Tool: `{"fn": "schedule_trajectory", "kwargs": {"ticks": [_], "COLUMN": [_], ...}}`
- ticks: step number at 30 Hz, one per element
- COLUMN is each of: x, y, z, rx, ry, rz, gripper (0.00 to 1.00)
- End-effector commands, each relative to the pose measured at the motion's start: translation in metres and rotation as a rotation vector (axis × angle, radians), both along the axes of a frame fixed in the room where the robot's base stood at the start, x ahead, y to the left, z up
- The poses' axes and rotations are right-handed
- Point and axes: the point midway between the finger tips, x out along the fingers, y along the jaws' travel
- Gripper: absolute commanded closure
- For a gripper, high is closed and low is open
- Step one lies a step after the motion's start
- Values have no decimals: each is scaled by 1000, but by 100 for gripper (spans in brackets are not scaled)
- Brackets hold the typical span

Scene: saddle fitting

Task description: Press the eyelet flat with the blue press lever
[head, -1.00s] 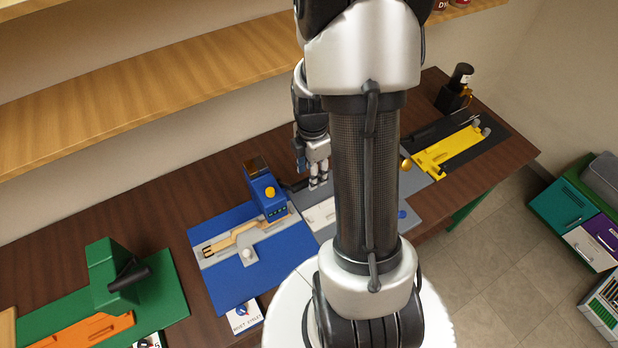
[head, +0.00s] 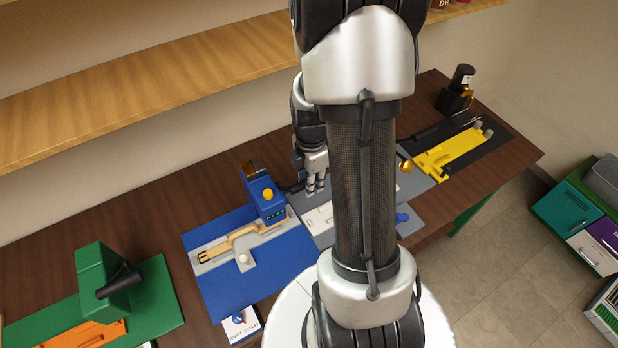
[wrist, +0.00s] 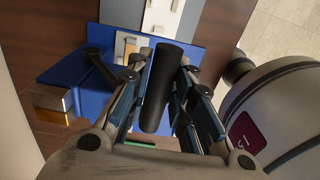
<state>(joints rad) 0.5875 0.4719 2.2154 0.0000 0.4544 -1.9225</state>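A tan strap (head: 232,243) lies on the board's grey strip and runs up to the press. The black lever handle (wrist: 162,88) shows in the wrist view, on an arm beside the blue press body. My gripper (wrist: 165,85) is around this handle, its fingers apart on both sides with gaps showing. In the head view my gripper (head: 315,190) points down just right of the press. I cannot make out the eyelet.
A grey board (head: 318,237) with a white piece (head: 318,217) adjoins on the right, and a yellow fixture (head: 452,150) lies beyond. A green press (head: 103,280) stands at the left. A card (head: 241,325) lies at the front. My arm hides part of the table.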

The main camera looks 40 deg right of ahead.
Motion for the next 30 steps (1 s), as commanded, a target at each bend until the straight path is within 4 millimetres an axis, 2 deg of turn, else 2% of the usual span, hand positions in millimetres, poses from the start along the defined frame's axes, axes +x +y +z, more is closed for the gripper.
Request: {"fn": "schedule_trajectory", "kwargs": {"ticks": [6,19,30], "x": [0,-15,-17], "y": [0,4,4], "z": [0,-16,-16], "rx": [0,0,1], "ry": [0,2,2], "rz": [0,-1,-1], "gripper": [95,95,95]}}
